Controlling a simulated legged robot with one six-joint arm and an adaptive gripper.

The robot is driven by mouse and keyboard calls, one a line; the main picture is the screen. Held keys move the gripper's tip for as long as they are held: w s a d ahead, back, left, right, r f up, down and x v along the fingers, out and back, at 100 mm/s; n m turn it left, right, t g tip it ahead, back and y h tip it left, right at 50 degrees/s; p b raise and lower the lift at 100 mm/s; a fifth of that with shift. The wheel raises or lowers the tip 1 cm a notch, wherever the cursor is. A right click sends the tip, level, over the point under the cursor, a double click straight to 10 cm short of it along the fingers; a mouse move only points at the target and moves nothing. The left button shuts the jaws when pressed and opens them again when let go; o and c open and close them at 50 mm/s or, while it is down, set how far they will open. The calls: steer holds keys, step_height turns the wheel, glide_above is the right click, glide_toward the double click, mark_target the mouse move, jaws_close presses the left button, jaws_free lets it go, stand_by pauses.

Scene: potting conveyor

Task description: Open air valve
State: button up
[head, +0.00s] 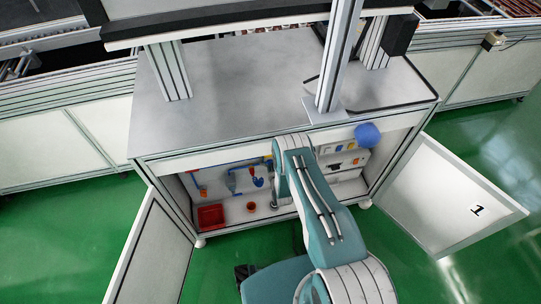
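The cabinet (285,220) under the grey worktop stands open, with fittings on its inner back wall. I cannot tell for certain which fitting is the air valve. A blue part (258,182) sits beside grey-blue piping (232,181) left of my arm. An orange-red fitting (203,191) hangs farther left. My arm reaches to the cabinet front and covers the middle of the opening. My gripper cannot be made out; it seems hidden behind my arm. Whether it touches anything is not visible.
The left door (152,258) and right door (449,197), marked 1, swing outward. A red bin (210,216) and small red cup (251,206) are on the cabinet floor. A blue ball (367,135) is at the front right edge. Green floor is clear around.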

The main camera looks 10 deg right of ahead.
steer(key=c, duration=0.8)
steer(key=shift+c, duration=0.2)
steer(key=m, duration=0.2)
steer(key=r+m, duration=0.1)
steer(key=m, duration=0.1)
steer(key=shift+d, duration=0.1)
steer(key=m, duration=0.5)
steer(key=shift+w+d+r, duration=0.1)
steer(key=shift+d+r, duration=0.25)
steer(key=shift+r, duration=0.05)
steer(key=m, duration=0.4)
steer(key=shift+d+r+m, duration=0.2)
steer(key=shift+d+m, duration=0.1)
steer(key=shift+d, duration=0.1)
steer(key=shift+d+m, duration=0.25)
steer(key=shift+m, duration=0.85)
steer(key=shift+d+m, duration=0.25)
steer(key=shift+m, duration=0.85)
steer(key=shift+f, duration=0.1)
